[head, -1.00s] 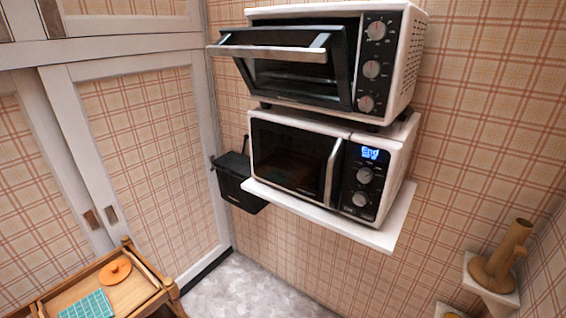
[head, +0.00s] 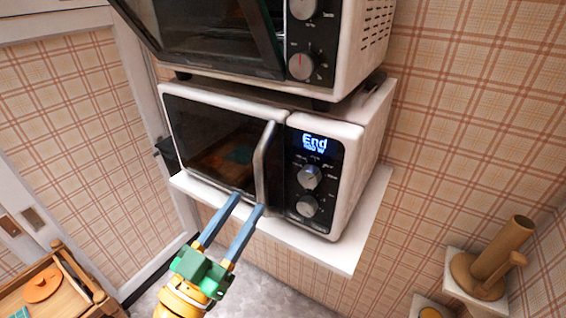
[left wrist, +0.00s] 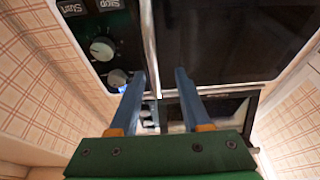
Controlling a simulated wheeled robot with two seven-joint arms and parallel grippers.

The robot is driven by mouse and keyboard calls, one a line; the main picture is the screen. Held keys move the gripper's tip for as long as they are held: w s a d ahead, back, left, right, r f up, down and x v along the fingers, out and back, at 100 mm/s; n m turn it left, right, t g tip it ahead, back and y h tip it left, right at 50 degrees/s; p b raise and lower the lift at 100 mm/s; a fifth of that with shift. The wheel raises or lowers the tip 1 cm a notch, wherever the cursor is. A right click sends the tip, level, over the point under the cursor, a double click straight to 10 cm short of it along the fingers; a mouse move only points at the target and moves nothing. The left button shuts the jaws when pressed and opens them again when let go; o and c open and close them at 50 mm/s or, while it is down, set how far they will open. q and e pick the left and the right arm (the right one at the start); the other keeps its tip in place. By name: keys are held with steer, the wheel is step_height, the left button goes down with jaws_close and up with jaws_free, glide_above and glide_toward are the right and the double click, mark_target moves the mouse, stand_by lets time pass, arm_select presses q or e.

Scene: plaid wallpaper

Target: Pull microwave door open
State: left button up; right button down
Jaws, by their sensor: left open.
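The white microwave (head: 345,165) sits on a wall shelf, its dark door (head: 215,135) shut. The silver upright door handle (head: 264,160) is at the door's right edge, beside the control panel (head: 311,175) with its lit display. My left gripper (head: 248,201) is open, its blue fingers pointing up at the handle's lower end. In the left wrist view, the handle (left wrist: 150,45) runs down between the open fingers (left wrist: 158,75); contact cannot be told. My right gripper is in neither current view.
A toaster oven (head: 345,50) with its door tilted open stands on top of the microwave. The white shelf (head: 335,252) juts out below. A wooden cart (head: 65,295) is at lower left, and a small shelf with a brown wooden object (head: 490,265) at lower right.

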mark_target(258, 179)
arm_select(q)
steer(key=r, duration=0.2)
steer(key=d+r+h+p, duration=0.1)
steer(key=shift+r, duration=0.35)
steer(key=p+x, duration=0.2)
steer(key=x, duration=0.2)
steer(key=shift+w+d+r, duration=0.1)
steer(key=shift+w, duration=0.05)
steer(key=shift+w+d, duration=0.15)
jaws_close()
stand_by(0.6)
